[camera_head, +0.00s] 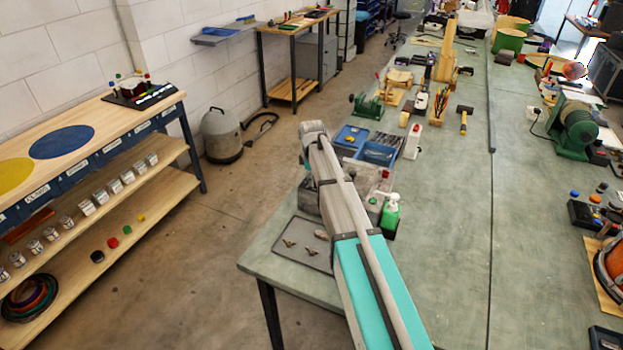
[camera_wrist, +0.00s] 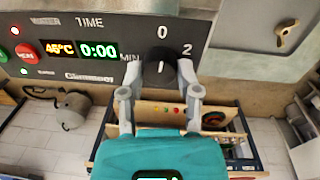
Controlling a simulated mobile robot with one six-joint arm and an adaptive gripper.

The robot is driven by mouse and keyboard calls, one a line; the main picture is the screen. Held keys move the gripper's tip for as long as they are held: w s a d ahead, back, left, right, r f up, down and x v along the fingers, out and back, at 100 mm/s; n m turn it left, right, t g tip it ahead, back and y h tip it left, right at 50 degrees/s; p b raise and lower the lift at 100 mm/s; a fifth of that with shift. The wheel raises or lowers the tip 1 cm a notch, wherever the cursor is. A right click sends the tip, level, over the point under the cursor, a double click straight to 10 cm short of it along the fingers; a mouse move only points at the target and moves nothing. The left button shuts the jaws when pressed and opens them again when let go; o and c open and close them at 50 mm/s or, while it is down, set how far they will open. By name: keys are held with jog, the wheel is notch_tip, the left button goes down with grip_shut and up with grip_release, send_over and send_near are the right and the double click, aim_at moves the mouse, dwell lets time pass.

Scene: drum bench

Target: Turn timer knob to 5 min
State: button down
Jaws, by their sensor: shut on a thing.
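The timer knob (camera_wrist: 158,71) is black with a white pointer line and sits on a dark control panel (camera_wrist: 130,28) in the wrist view. The pointer line looks upright, toward the "0" mark above; a "2" mark is at upper right. The "5" mark is not visible. The time display (camera_wrist: 98,51) reads 0:00 in green. My gripper (camera_wrist: 160,76) is shut on the knob, with one finger at each side of it. In the head view the grey machine (camera_head: 308,197) is mostly hidden behind my arm.
A red button (camera_wrist: 25,53) and an orange temperature display (camera_wrist: 59,48) are left of the time display. A grey tray (camera_head: 283,257) with small brass parts lies near the bench corner.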

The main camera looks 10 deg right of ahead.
jog(key=m, duration=1)
jog(key=shift+w+m+g, duration=0.1)
jog(key=shift+m+g, duration=0.2)
jog(key=shift+m, duration=0.1)
jog(key=m, duration=0.5)
jog(key=shift+m, duration=0.3)
jog(key=m, duration=0.5)
jog(key=shift+m, duration=0.4)
jog(key=shift+c, duration=1.5)
grip_release()
